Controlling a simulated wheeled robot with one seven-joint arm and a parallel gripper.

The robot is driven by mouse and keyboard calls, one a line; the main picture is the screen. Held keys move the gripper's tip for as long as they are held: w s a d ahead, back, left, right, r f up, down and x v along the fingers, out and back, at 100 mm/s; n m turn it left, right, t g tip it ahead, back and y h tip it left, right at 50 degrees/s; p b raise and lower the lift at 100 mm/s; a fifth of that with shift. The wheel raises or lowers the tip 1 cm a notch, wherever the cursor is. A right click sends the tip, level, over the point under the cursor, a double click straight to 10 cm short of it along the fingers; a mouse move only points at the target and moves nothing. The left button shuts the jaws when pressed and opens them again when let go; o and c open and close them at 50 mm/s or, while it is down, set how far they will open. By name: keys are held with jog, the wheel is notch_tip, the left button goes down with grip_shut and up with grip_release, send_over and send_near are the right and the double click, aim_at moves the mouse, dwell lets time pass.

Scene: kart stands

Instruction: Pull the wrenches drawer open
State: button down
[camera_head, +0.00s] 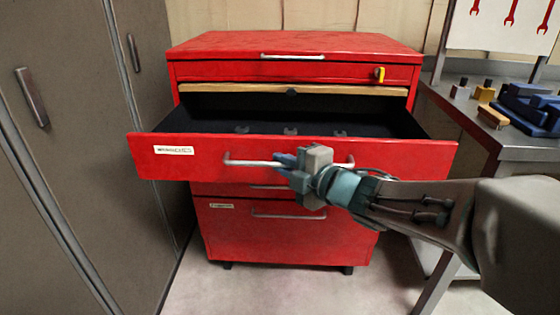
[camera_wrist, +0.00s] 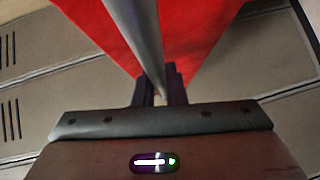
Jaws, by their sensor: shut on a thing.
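The red tool chest (camera_head: 230,50) stands ahead of me. One of its drawers (camera_head: 230,178), with a white label at the left of its front, is pulled well out. Its dark inside shows several grey items, too small to make out surely. My gripper (camera_head: 285,165) is shut on the drawer's handle (camera_head: 250,163), a long light bar across the front. In the wrist view the bar (camera_wrist: 143,35) runs between the fingertips (camera_wrist: 160,92), with the red drawer front (camera_wrist: 195,35) behind.
Grey lockers (camera_head: 85,130) stand close at the left. A metal workbench (camera_head: 510,142) with blue tools (camera_head: 525,105) stands at the right. Lower drawers (camera_head: 285,235) are shut. A yellow key (camera_head: 380,73) sticks out near the chest's top right.

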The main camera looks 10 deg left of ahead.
jog(key=shift+s, duration=0.4)
jog(key=shift+d, duration=0.1)
jog(key=c, duration=1.5)
grip_release()
jog(key=p+v, duration=0.3)
jog(key=v, duration=1)
jog(key=shift+s+d, duration=0.15)
jog(key=shift+d, duration=0.25)
jog(key=shift+r, duration=0.1)
